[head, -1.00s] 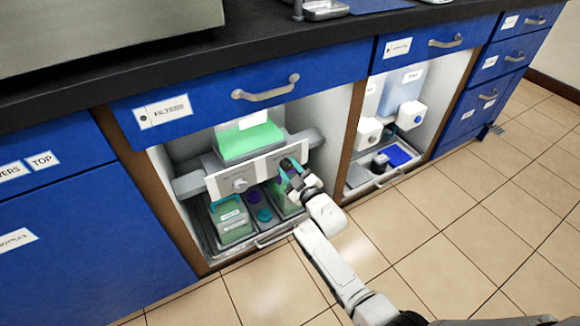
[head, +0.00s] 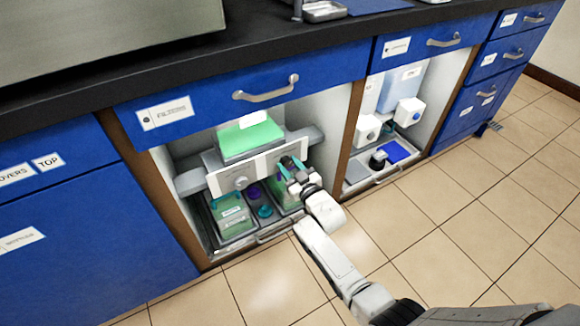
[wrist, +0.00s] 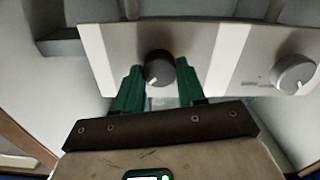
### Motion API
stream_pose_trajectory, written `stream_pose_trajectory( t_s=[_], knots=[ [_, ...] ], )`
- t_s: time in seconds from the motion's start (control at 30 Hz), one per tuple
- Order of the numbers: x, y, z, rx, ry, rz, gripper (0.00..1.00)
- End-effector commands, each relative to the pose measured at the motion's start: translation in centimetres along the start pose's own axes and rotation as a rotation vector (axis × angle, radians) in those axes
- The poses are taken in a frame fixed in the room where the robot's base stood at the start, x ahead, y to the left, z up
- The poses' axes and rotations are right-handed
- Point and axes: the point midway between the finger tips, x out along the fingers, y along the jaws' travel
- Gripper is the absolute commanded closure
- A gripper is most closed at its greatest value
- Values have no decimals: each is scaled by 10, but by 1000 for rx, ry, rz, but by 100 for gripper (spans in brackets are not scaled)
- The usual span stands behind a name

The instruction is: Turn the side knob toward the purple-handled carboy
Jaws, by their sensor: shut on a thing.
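The black side knob (wrist: 159,70) sits on the bioreactor's pale front panel (head: 262,168), with a white mark on its face. My gripper (wrist: 158,88) has its green fingers on both sides of this knob and is shut on it. In the head view my gripper (head: 293,170) is at the panel's right end and hides the knob. A grey knob (head: 241,183) is further left on the panel; it also shows in the wrist view (wrist: 293,75). A green carboy (head: 232,218) stands below left. Another carboy (head: 284,197) is partly behind my gripper; its handle colour cannot be made out.
A brown cabinet divider (head: 344,150) stands close right of my gripper. The tiled floor in front is clear.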

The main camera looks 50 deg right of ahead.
Motion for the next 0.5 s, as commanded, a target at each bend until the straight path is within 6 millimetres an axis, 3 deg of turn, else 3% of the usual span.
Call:
stream_pose_trajectory(
  t_s=[0.17, 0.2, 0.43, 0.5],
  knots=[
    [-1, -1, 1, 3, -3, -1, 91],
    [-1, -1, 1, 3, -3, -1, 58],
    [0, 0, 1, 1, -1, 0, 36],
    [0, 0, 0, 1, -1, 0, 35]
  ],
)
